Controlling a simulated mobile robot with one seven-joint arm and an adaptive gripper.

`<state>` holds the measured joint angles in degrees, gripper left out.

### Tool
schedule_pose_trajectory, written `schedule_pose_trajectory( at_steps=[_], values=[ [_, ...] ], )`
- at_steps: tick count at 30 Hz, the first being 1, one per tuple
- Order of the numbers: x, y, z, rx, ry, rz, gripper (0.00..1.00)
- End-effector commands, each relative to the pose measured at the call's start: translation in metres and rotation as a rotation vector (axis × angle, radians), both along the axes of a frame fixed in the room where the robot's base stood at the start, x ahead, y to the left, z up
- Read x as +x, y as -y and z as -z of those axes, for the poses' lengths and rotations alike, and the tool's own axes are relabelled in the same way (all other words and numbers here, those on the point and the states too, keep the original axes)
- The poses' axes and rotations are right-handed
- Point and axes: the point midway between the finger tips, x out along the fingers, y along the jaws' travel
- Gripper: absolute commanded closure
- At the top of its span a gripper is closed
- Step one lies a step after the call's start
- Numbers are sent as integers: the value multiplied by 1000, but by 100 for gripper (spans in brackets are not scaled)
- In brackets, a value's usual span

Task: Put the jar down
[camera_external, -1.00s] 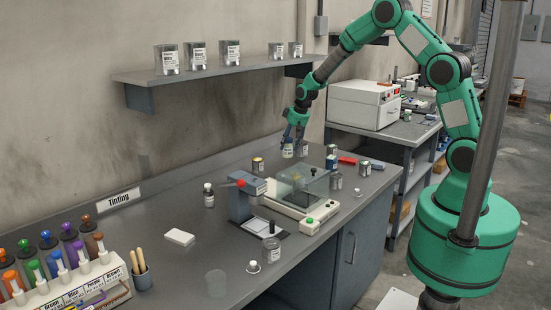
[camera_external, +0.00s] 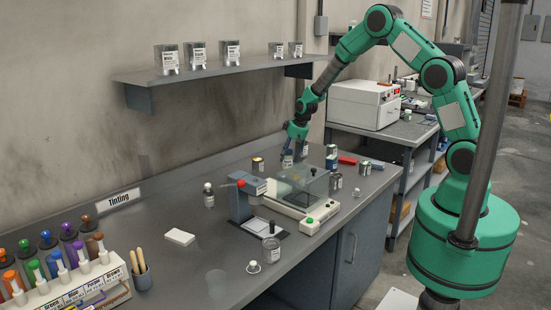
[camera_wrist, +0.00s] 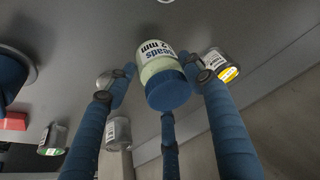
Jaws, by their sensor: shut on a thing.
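The jar (camera_wrist: 158,68) has a pale body, a white label reading "beads 2 mm" and a blue lid. My gripper (camera_wrist: 162,72) is shut on it in the wrist view, with blue fingers around its sides and one at the lid end. In the external view my gripper (camera_external: 290,149) points down over the back of the grey bench (camera_external: 190,270), and the jar (camera_external: 287,161) shows small and partly hidden below the fingers. It is low, close to the bench top; I cannot tell whether its base touches.
A container with a yellow label (camera_wrist: 228,72) and a grey container (camera_wrist: 118,134) stand close to the fingers. A balance with a clear cover (camera_external: 302,184) stands in front of my gripper. A small dark container (camera_external: 258,164) is to the left. The left-middle bench is mostly clear.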

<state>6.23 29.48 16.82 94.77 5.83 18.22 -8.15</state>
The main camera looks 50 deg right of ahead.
Motion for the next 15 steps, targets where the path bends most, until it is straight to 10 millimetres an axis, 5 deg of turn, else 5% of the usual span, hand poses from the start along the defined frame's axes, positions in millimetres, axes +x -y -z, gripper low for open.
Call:
schedule_pose_trajectory(
  at_steps=[6,15],
  values=[
    [1,0,22,0,1,1,100],
    [1,0,26,0,3,0,100]
  ],
)
